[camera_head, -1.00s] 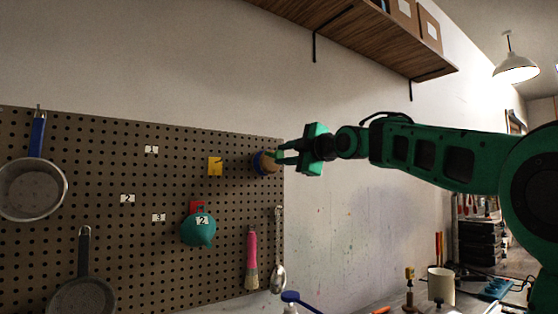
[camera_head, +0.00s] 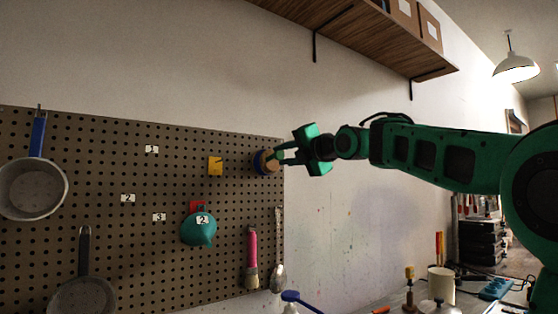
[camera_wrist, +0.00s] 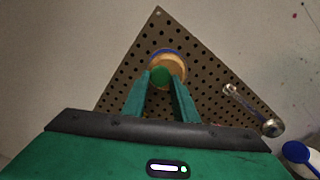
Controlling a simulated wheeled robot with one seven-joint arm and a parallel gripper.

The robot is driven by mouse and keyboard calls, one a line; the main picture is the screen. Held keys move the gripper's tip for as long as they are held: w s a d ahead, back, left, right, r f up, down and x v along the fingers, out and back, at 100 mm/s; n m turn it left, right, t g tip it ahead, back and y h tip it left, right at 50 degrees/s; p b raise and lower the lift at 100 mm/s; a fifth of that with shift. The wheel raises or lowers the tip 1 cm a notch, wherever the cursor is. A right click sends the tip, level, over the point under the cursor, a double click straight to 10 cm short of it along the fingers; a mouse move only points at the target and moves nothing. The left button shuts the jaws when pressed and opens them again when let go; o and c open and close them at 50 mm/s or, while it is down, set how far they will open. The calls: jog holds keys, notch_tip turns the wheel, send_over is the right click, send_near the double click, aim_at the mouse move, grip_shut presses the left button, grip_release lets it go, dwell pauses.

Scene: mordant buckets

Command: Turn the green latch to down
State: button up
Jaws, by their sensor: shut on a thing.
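The green latch (camera_wrist: 160,75) shows in the wrist view as a rounded green end in front of a tan disc (camera_wrist: 167,66) with a blue rim (camera_wrist: 167,52). This mount sits near the right edge of the pegboard, and its tan disc (camera_head: 271,161) also shows in the head view. My gripper (camera_wrist: 161,84) is shut on the green latch, one green finger on each side. In the head view my gripper (camera_head: 280,158) reaches the mount from the right. The fingers hide much of the latch, and I cannot tell its exact angle.
A wooden shelf (camera_head: 340,30) hangs above. Bare wall lies right of the board.

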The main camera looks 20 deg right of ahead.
jog(key=shift+a+f+n, duration=0.2)
jog(key=shift+n, duration=0.1)
jog(key=o, duration=1)
jog(key=shift+w, duration=0.1)
jog(key=shift+o, duration=0.2)
jog(key=shift+d+r, duration=0.1)
jog(key=v, duration=1)
jog(key=shift+s, duration=0.35)
jog(key=shift+d, duration=0.1)
